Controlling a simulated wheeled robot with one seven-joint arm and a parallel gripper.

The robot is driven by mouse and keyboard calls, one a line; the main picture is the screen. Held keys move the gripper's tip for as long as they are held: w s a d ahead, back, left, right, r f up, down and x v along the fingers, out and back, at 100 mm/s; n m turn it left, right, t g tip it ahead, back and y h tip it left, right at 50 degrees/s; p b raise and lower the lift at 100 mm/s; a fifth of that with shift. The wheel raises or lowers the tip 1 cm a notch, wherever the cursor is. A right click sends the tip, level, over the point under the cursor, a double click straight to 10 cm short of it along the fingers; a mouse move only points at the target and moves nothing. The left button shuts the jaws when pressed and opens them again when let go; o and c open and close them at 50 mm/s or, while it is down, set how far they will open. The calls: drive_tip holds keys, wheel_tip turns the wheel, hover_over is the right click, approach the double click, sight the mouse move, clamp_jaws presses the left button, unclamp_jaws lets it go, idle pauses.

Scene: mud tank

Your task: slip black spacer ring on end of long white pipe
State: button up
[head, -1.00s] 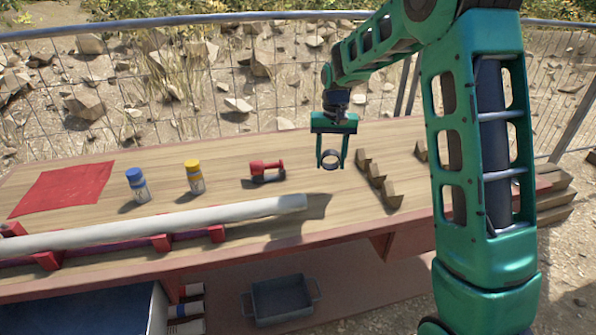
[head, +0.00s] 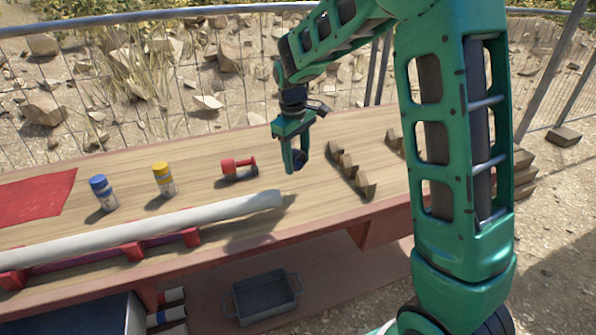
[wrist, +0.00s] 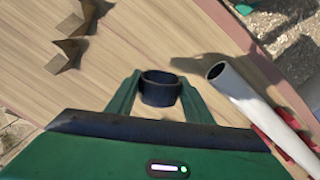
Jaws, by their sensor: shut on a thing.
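The black spacer ring (wrist: 160,88) is held between the two fingers of my gripper (wrist: 155,95) in the wrist view. In the head view my gripper (head: 295,163) is above the wooden table, just beyond and slightly right of the pipe's free end; the ring is mostly hidden by the fingers there. The long white pipe (head: 150,222) lies on red supports along the table's front edge. Its right end sticks out past the last support. In the wrist view the pipe (wrist: 250,100) shows its open end to the right of the ring, apart from it.
A notched wooden rack (head: 350,170) stands right of my gripper. A red cloth (head: 35,195) lies at left. A grey bin (head: 266,299) sits below the table.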

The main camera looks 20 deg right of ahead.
sight(256, 197)
drive_tip(key=s+a+n+t, duration=0.25)
drive_tip(key=s+n, duration=0.35)
drive_tip(key=n, duration=0.6)
drive_tip(key=shift+g+y, duration=0.35)
drive_tip(key=shift+y, duration=0.05)
drive_tip(key=shift+s+a+f, duration=0.1)
drive_tip(key=shift+a+f, duration=0.1)
drive_tip(key=shift+f, duration=1)
drive_tip(key=shift+s+a+f, duration=0.1)
drive_tip(key=shift+a+f, duration=0.1)
drive_tip(key=shift+f, duration=0.95)
drive_tip(key=shift+a+f, duration=0.4)
drive_tip(key=shift+f, duration=0.45)
drive_tip(key=shift+a, duration=4.85)
drive_tip(key=o, duration=0.9)
drive_tip(key=shift+r, duration=0.1)
